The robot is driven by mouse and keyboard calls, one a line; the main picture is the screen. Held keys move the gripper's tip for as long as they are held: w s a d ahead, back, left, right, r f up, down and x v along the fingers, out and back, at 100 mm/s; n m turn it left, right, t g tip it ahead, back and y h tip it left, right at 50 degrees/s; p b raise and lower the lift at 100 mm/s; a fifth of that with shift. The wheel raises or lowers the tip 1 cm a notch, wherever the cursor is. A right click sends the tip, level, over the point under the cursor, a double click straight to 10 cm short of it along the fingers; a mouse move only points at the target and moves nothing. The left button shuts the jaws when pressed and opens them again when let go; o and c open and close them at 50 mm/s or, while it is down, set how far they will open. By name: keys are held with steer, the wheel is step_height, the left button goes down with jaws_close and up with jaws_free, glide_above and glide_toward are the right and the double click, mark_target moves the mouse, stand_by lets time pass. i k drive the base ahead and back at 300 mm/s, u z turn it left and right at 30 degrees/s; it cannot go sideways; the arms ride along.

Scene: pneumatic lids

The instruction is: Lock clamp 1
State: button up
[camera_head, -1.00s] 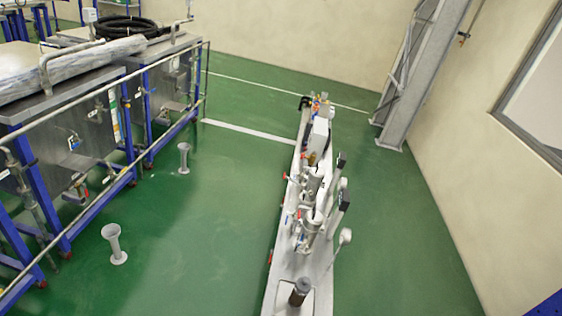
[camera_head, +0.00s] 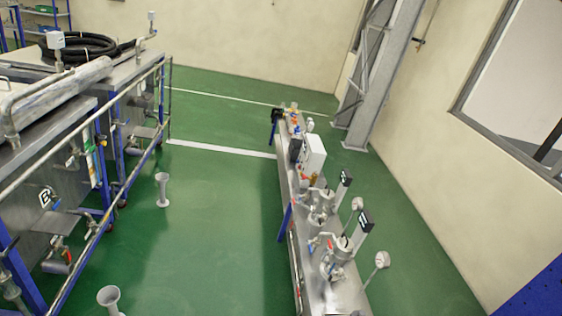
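A long metal bench (camera_head: 285,190) runs from the bottom centre away from me and carries the lid fittings. A near metal canister-like fitting (camera_head: 338,252) and a similar one behind it (camera_head: 320,207) stand on it. Beside each is an upright grey post with a black, white-marked top, the near one (camera_head: 366,222) and the far one (camera_head: 346,178). No number is readable, so I cannot tell which is clamp 1 or whether a clamp is locked. My gripper is not in view.
Round gauges on stalks (camera_head: 382,259) stand on the bench's right side. Steel tanks with a pipe rail (camera_head: 80,180) fill the left. Grey funnel-topped posts (camera_head: 162,190) rise from the green floor between. A blue panel (camera_head: 540,270) is at the lower right.

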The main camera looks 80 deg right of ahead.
mark_target(300, 203)
steer(key=u, duration=0.05)
steer(key=i, duration=1)
steer(key=z, duration=2.95)
steer(key=k, duration=0.95)
steer(key=z, duration=0.1)
steer(key=i, duration=0.95)
steer(key=u, duration=0.1)
